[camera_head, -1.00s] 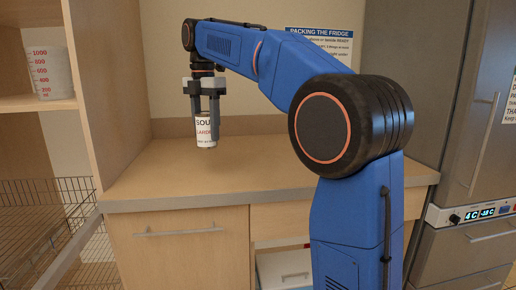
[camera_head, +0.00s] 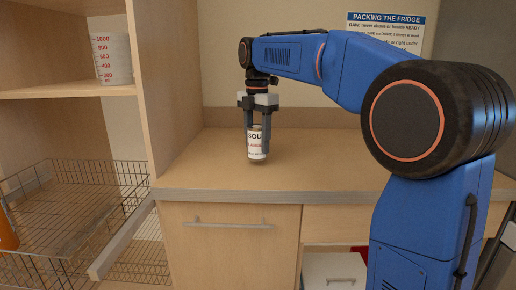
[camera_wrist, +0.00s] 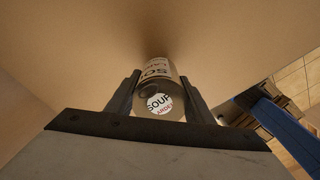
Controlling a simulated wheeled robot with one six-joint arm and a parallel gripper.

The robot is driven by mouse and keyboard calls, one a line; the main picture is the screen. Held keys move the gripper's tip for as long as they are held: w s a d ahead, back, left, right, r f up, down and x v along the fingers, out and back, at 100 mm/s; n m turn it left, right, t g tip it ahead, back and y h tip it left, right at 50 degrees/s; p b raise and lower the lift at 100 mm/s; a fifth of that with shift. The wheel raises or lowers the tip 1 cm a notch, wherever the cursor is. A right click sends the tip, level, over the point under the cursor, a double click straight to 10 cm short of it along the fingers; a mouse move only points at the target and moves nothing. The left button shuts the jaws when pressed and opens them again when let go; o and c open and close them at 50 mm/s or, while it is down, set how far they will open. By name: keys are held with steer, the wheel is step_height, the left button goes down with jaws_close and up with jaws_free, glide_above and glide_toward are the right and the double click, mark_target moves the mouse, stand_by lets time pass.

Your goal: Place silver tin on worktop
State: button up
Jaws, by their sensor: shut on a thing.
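The silver tin (camera_head: 258,143) has a white label reading SOUP and stands upright between the fingers of my gripper (camera_head: 258,128). In the wrist view the tin (camera_wrist: 158,98) shows between both fingers of my gripper (camera_wrist: 158,100), its top end towards the camera. My gripper points down and is shut on the tin. The tin is over the wooden worktop (camera_head: 330,165), near its left part. A faint dark patch lies beneath the tin; I cannot tell for sure whether its base touches the surface.
A wooden shelf unit (camera_head: 170,90) stands left of the worktop, with a measuring beaker (camera_head: 112,58) on a shelf. A wire basket (camera_head: 75,205) is pulled out below. A notice (camera_head: 388,35) hangs on the back wall. The worktop around the tin is clear.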

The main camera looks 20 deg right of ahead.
steer(key=shift+f, duration=1.1)
steer(key=shift+f, duration=0.1)
steer(key=o, duration=1.4)
step_height(320, 180, up, 12)
steer(key=shift+r, duration=0.1)
